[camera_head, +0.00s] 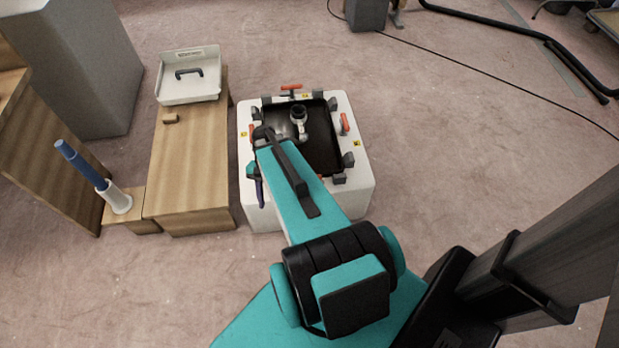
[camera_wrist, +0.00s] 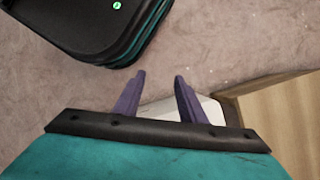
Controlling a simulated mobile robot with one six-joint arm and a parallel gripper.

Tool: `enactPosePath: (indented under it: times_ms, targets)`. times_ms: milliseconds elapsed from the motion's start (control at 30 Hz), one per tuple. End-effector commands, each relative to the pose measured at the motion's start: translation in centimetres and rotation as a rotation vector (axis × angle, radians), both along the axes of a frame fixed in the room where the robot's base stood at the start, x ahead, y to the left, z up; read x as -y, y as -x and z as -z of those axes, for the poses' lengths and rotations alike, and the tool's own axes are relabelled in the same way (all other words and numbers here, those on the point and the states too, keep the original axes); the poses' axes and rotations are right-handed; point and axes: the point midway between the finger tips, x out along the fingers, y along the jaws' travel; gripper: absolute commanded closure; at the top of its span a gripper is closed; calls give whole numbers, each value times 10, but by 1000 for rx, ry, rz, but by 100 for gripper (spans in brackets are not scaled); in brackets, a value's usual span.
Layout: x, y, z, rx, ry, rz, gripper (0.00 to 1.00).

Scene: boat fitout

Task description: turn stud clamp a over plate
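A white box (camera_head: 355,185) stands on the floor with a dark open recess in its top. Clamps with orange-red handles sit around the rim: one at the far edge (camera_head: 291,87), one at the right (camera_head: 345,122); another orange patch shows at the near edge, partly behind my arm. Small yellow labels sit beside them, too small to read surely. A white plate with a black handle (camera_head: 189,90) lies on the wooden bench, apart from the box. My gripper (camera_wrist: 157,88) is open and empty, its purple fingers apart near the box's left side (camera_head: 259,190).
A grey pipe fitting (camera_head: 299,115) shows inside the recess. The wooden bench (camera_head: 190,180) stands just left of the box, with a small gap. A blue-handled tool in a white holder (camera_head: 118,200) stands at far left. Open carpet lies right of the box; a black cable crosses it.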

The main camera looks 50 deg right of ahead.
Motion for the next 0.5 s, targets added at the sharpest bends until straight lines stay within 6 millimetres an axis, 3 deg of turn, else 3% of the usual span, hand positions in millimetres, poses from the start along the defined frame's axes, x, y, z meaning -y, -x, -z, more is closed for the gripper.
enactPosePath:
  times_ms: [33,267,500]
  targets:
    - [16,-5,0,2,5,66,63]
    - [76,-12,-21,-14,16,353,63]
    - [142,-7,-46,-36,18,646,63]
